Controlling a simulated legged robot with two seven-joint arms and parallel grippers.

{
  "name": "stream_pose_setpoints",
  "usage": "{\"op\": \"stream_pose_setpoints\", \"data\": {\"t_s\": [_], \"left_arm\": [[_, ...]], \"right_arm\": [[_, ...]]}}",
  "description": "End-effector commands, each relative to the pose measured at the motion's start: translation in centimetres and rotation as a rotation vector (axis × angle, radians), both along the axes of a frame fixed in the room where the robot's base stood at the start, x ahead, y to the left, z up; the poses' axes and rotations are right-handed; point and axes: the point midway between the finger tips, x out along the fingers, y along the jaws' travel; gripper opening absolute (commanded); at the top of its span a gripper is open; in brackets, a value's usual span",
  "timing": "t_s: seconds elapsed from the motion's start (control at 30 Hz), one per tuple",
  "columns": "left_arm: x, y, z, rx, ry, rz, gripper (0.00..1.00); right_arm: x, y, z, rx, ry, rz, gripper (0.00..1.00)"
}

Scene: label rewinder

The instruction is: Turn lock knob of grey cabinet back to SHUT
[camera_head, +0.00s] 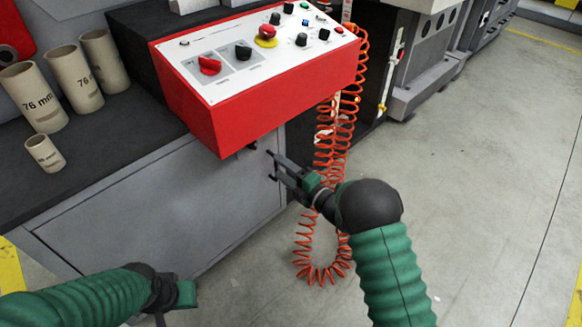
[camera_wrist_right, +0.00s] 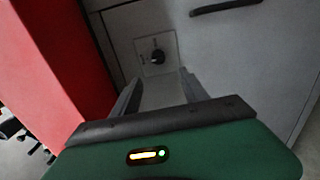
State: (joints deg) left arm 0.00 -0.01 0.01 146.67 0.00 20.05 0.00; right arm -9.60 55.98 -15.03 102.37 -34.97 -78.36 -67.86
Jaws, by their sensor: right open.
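The lock knob (camera_wrist_right: 157,57) is small, round and black, on a pale square plate on the grey cabinet (camera_head: 190,190). The plate's lettering is too small to read, so the knob's setting is unclear. My right gripper (camera_head: 272,166) is open and empty before the cabinet front, below the red console. In the right wrist view its fingers (camera_wrist_right: 158,84) lie on either side of the line to the knob, seemingly short of it. In the head view, a small dark part under the console cannot be identified surely. My left gripper (camera_head: 170,297) is low at the bottom left; its fingers are unclear.
The red control console (camera_head: 260,95) overhangs the cabinet front. A coiled orange hose (camera_head: 335,150) hangs close beside my right gripper. A black bar handle (camera_wrist_right: 225,7) is on the cabinet. Cardboard tubes (camera_head: 75,80) stand on the dark worktop. The floor at right is clear.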

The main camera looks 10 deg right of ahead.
Motion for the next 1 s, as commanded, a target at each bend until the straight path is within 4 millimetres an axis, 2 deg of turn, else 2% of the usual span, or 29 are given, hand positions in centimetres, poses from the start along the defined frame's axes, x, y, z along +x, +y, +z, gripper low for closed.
{"op": "stream_pose_setpoints", "data": {"t_s": [0.03, 0.23, 0.77, 0.87, 0.9, 0.97, 1.0], "left_arm": [[0.0, 0.0, 1.0, 0.000, 0.000, 0.000, 0.00], [0.0, 0.0, 1.7, 0.000, 0.000, 0.000, 0.00], [0.0, 0.0, 1.7, 0.000, 0.001, 0.000, 0.00], [0.0, 0.0, 2.0, 0.000, 0.001, 0.000, 0.00], [0.0, 0.0, 2.2, 0.000, 0.001, 0.000, 0.00], [0.0, 0.0, 2.6, 0.000, 0.001, 0.000, 0.00], [0.0, 0.0, 2.8, 0.000, 0.000, 0.000, 0.00]], "right_arm": [[-1.0, -0.8, 0.4, 0.000, 0.005, -0.003, 0.52], [-3.2, -2.3, 0.0, -0.001, 0.001, 0.000, 0.52], [-3.2, -2.7, 0.1, 0.007, 0.024, -0.019, 0.52], [-2.5, -4.7, 1.0, 0.063, 0.156, -0.137, 0.52], [-2.4, -6.1, 1.4, 0.109, 0.249, -0.218, 0.52], [-3.2, -8.4, 1.8, 0.209, 0.421, -0.368, 0.52], [-4.6, -10.0, 1.8, 0.292, 0.546, -0.480, 0.52]]}}
